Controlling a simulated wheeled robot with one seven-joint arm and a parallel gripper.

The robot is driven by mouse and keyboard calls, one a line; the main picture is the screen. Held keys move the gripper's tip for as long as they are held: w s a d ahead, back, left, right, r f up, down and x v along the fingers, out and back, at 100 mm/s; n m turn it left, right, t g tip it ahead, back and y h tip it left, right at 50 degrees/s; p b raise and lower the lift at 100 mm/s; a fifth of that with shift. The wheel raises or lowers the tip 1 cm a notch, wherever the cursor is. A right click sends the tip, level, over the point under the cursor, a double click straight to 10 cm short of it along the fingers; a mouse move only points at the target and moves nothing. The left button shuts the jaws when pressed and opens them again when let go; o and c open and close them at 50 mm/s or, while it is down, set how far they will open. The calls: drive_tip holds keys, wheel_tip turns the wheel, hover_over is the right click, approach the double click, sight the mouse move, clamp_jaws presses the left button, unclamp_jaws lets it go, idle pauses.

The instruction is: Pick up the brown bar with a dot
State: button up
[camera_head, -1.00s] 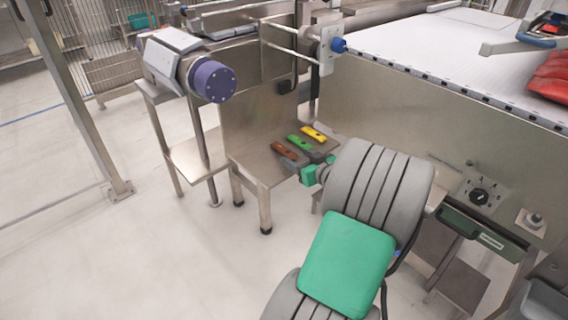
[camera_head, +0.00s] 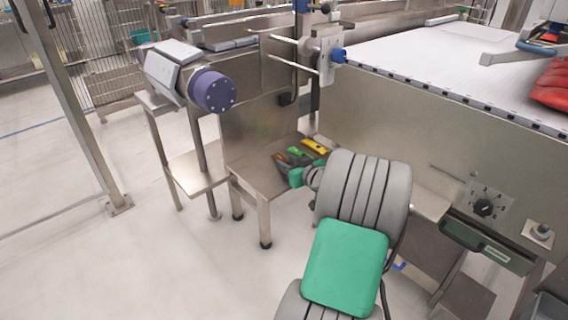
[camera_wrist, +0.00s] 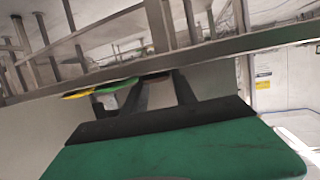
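The brown bar (camera_head: 280,158) lies on the small steel shelf (camera_head: 248,178) in the head view, partly covered by my gripper's dark fingers. A dot on it cannot be made out. A green bar (camera_head: 299,152) and a yellow bar (camera_head: 314,146) lie to its right. My gripper (camera_head: 289,160) is over the brown bar's end. In the wrist view, its two dark fingers (camera_wrist: 161,84) are apart, with a dark brown strip (camera_wrist: 155,76) showing between their tips. The green bar (camera_wrist: 117,85) and yellow bar (camera_wrist: 78,94) are left of the fingers. Contact cannot be told.
A steel panel (camera_head: 250,120) stands behind the shelf. The conveyor's side wall (camera_head: 400,130) rises to the right, close to my arm. A purple-ended motor (camera_head: 213,91) is at the upper left. Open floor (camera_head: 130,260) lies to the left.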

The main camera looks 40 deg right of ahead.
clamp_jaws()
